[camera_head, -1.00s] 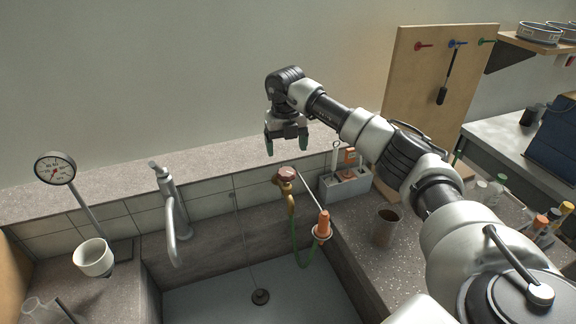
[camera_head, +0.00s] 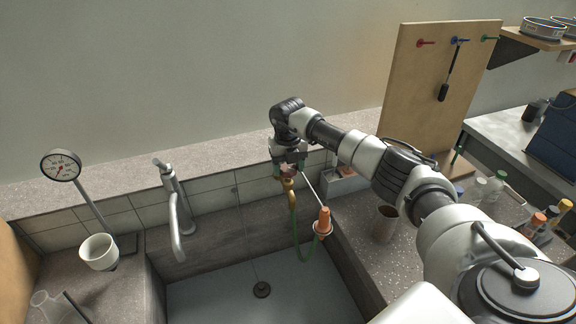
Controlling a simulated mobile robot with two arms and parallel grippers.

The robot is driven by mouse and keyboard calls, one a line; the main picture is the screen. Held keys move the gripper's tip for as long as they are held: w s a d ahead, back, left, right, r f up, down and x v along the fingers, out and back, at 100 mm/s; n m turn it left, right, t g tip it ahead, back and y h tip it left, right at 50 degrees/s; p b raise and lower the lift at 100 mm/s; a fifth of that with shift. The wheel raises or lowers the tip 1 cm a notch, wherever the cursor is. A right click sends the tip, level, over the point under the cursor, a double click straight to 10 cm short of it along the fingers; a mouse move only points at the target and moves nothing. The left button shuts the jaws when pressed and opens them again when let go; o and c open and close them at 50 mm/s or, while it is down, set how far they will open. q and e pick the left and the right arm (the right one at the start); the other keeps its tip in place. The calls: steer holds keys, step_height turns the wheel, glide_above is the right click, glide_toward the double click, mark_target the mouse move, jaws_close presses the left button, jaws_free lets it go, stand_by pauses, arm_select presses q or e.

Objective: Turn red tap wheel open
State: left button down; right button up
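The red tap wheel (camera_head: 287,170) sits on top of a brass tap (camera_head: 289,186) at the sink's back wall, with a green hose (camera_head: 294,228) hanging below. My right gripper (camera_head: 289,167) points down over the wheel, with a finger on either side of it. The gripper partly hides the wheel, and I cannot tell whether the fingers touch it. My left gripper is not in view.
A curved metal faucet (camera_head: 175,205) stands left of the tap. A rod with an orange end (camera_head: 323,221) slants down just right of it. A grey box (camera_head: 345,184) and a brown cup (camera_head: 386,222) stand to the right. The sink basin (camera_head: 300,292) is clear.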

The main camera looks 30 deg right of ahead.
steer(key=c, duration=0.4)
